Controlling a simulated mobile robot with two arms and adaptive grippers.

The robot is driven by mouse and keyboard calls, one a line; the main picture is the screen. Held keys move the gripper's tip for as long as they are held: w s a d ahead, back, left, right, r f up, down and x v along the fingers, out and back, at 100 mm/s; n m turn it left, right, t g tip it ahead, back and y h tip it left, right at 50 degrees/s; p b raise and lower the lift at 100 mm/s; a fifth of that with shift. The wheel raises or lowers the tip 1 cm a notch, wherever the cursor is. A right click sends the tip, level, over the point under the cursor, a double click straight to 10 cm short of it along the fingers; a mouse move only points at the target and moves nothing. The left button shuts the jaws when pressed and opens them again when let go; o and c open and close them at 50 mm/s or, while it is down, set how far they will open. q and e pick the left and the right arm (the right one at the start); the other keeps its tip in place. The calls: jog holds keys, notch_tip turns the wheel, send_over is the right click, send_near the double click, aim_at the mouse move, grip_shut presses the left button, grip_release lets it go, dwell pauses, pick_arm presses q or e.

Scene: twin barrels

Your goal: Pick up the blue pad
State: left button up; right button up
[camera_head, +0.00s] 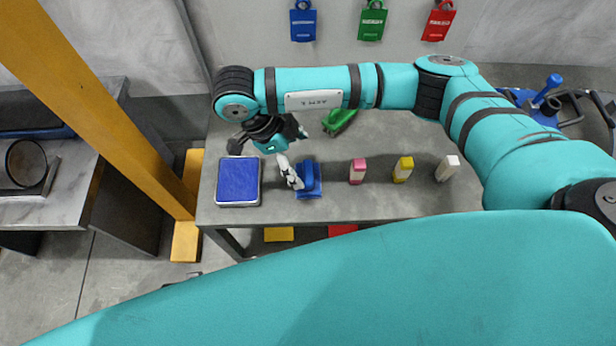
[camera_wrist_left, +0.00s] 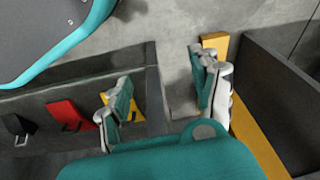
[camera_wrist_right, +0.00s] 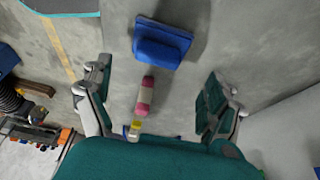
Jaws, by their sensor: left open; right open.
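A small blue pad with a raised block on top (camera_head: 308,180) lies on the grey table, right of a square silver tray with a blue top (camera_head: 239,181). In the right wrist view the blue pad (camera_wrist_right: 162,42) is beyond the fingertips, near the top middle. My right gripper (camera_head: 284,162) is open and empty, close above and left of the blue pad; in the head view a finger partly overlaps the pad's left edge. I cannot tell whether they touch. My left gripper (camera_wrist_left: 163,88) is open and empty in its own wrist view, away from the pad.
Pink (camera_head: 357,171), yellow (camera_head: 403,169) and white (camera_head: 447,168) bottles stand in a row right of the pad. A green object (camera_head: 340,121) lies behind. A yellow post (camera_head: 100,100) rises left of the table (camera_head: 340,208). Blue, green and red tags hang on the wall.

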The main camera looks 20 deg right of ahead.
aim_at(308, 172)
jog(key=x, duration=0.5)
jog(key=shift+s+d+f, duration=0.1)
jog(key=shift+s+f, duration=0.15)
jog(key=shift+f, duration=0.05)
jog(key=shift+d+f, duration=0.15)
jog(key=shift+f, duration=0.2)
pick_arm(q)
jog(key=shift+w+r, duration=0.25)
jog(key=shift+r, duration=0.55)
pick_arm(e)
jog(key=c, duration=1.3)
jog(key=shift+o, duration=0.2)
jog(key=shift+r, duration=0.1)
